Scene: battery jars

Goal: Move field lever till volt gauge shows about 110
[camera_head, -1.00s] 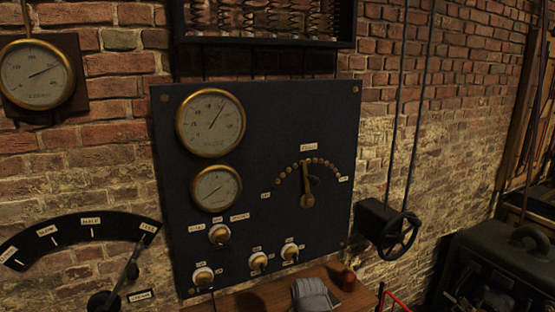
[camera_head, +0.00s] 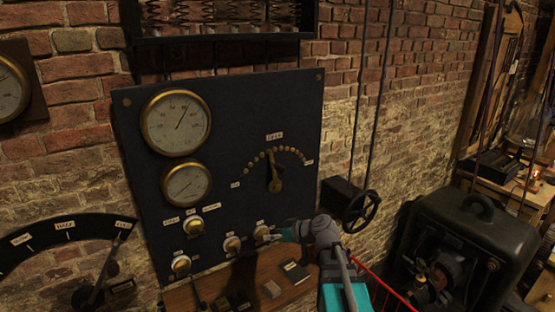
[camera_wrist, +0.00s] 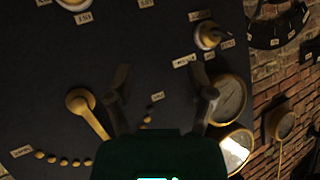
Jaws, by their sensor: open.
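The field lever (camera_head: 274,178) is a brass arm on the dark panel, pointing nearly straight up at an arc of brass studs. It also shows in the wrist view (camera_wrist: 88,112), left of my fingers. The large upper gauge (camera_head: 176,122) has its needle pointing up and right. A smaller gauge (camera_head: 187,182) sits below it. Their print is too small to read, so I cannot tell which is the volt gauge. My gripper (camera_head: 284,232) is in front of the panel's lower right, below the lever. In the wrist view my gripper (camera_wrist: 163,88) is open and empty, apart from the lever.
Several knobs, including one by my gripper (camera_head: 262,231), line the panel's lower part. A handwheel (camera_head: 361,211) is right of the panel. A wooden shelf (camera_head: 260,290) with small items lies below. A dark machine (camera_head: 475,235) stands at the right.

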